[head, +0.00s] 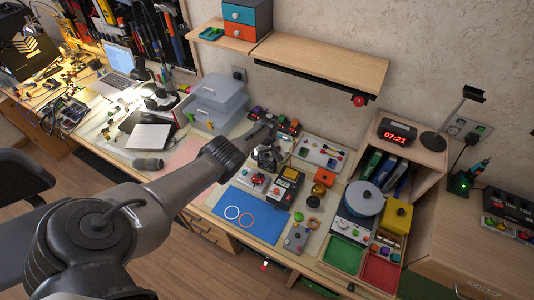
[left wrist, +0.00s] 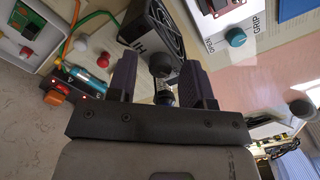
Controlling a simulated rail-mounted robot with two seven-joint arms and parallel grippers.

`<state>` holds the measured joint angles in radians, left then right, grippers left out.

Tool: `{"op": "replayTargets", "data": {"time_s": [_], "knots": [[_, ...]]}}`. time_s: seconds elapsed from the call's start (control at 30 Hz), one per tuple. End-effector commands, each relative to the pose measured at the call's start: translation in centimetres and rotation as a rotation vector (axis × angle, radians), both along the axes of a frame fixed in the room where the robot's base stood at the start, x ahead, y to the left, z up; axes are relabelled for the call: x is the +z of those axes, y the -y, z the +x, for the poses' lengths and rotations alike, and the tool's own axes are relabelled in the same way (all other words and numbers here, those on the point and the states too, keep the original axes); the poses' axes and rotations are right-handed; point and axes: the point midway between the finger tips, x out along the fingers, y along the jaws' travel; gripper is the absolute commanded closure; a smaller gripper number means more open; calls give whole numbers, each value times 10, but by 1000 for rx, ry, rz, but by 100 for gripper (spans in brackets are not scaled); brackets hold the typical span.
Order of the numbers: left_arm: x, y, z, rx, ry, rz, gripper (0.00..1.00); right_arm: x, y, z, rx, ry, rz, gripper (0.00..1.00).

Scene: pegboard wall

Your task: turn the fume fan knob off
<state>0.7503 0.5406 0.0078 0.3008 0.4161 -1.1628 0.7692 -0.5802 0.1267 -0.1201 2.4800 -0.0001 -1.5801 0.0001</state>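The fume fan (left wrist: 165,30) is a dark box with a grille and a white "HI" mark, at the top centre of the left wrist view. Its dark round knob (left wrist: 162,64) faces my left gripper (left wrist: 160,82). The gripper's two dark purple fingers stand apart, one on each side of the knob, with small gaps showing. The pointer position of the knob cannot be made out. In the head view my left gripper (head: 266,150) is over the middle of the bench, and it and the arm largely hide the fan. My right gripper is not in view.
A panel with a teal knob marked "OPEN" and "GRIP" (left wrist: 235,37) is close beside the fan. A small device with an orange switch (left wrist: 56,98) is on the other side. A blue mat (head: 250,216) and a multimeter-like box (head: 286,188) lie near the gripper.

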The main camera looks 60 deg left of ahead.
Motion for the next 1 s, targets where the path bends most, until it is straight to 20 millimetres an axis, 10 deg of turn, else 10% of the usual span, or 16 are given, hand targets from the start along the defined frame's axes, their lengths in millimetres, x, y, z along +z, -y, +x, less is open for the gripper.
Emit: {"op": "replayTargets", "data": {"time_s": [0.37,1.0], "knots": [[7,0,0,-1,0,0,52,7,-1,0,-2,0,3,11],[110,0,0,-1,1,1,52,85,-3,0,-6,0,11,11]]}}
